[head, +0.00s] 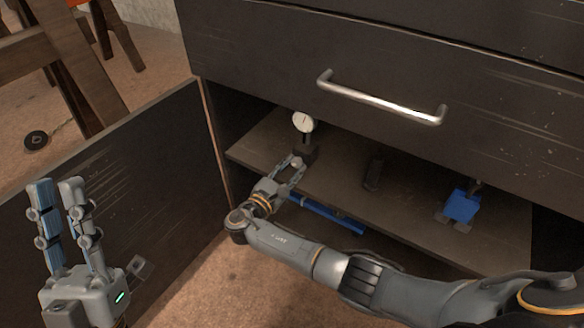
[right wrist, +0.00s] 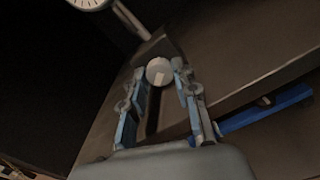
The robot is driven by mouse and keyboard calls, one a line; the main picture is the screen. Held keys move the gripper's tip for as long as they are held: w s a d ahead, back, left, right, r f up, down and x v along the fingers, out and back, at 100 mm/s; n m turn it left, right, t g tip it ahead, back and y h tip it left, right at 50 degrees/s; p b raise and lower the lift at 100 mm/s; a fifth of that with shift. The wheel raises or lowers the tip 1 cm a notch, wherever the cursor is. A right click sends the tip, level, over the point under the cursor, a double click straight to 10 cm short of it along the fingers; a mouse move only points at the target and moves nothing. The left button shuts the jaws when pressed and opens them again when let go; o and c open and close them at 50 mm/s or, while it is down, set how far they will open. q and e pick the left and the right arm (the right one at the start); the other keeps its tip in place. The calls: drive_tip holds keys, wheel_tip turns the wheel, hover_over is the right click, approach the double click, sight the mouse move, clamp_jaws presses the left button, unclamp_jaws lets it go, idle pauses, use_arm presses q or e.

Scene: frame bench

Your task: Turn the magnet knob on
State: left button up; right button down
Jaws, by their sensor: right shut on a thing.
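The magnetic base (head: 307,151) is a dark block standing on the cabinet shelf, with a round white dial (head: 304,122) above it. The dial also shows at the top edge of the right wrist view (right wrist: 88,3). The round pale magnet knob (right wrist: 158,71) is on the face of the base towards me and has a small mark on it. My right gripper (head: 297,163) is at the base, its fingertips shut on the knob from both sides. In the right wrist view its fingers (right wrist: 161,78) flank the knob. My left gripper (head: 57,184) is raised at the left, empty, with its fingers apart.
The base stands on the shelf (head: 400,206) beneath a drawer with a metal handle (head: 380,99). A blue bar (head: 330,215) lies below the right gripper. A dark object (head: 374,172) and a blue object (head: 461,206) stand farther right. An open door (head: 160,170) is at left.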

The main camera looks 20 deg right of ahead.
idle(0.4)
drive_tip(key=c, duration=1)
unclamp_jaws()
drive_tip(key=v, duration=1.2)
